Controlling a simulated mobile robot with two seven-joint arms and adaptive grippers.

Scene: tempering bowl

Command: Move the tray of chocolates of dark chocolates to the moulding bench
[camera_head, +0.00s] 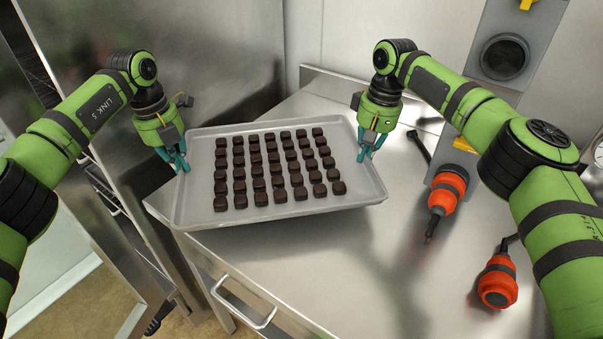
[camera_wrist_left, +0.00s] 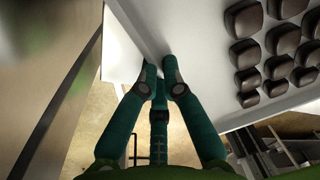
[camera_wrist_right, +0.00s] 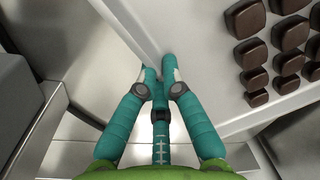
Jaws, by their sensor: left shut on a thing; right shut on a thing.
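The grey tray of chocolates (camera_head: 330,206) carries several rows of dark square chocolates (camera_head: 276,168). In the head view it appears over the left part of the steel bench, its left end reaching past the bench edge. My left gripper (camera_head: 178,162) is shut on the tray's left rim, which also shows in the left wrist view (camera_wrist_left: 205,60). My right gripper (camera_head: 366,152) is shut on the tray's right rim, also visible in the right wrist view (camera_wrist_right: 200,50). Whether the tray touches the bench is hard to tell.
The steel bench (camera_head: 420,270) has a drawer with a handle (camera_head: 243,305) at its front. Two orange-red tools (camera_head: 447,190) (camera_head: 498,282) lie on its right side. A large steel cabinet (camera_head: 200,60) stands at the back left. Bare bench lies in front of the tray.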

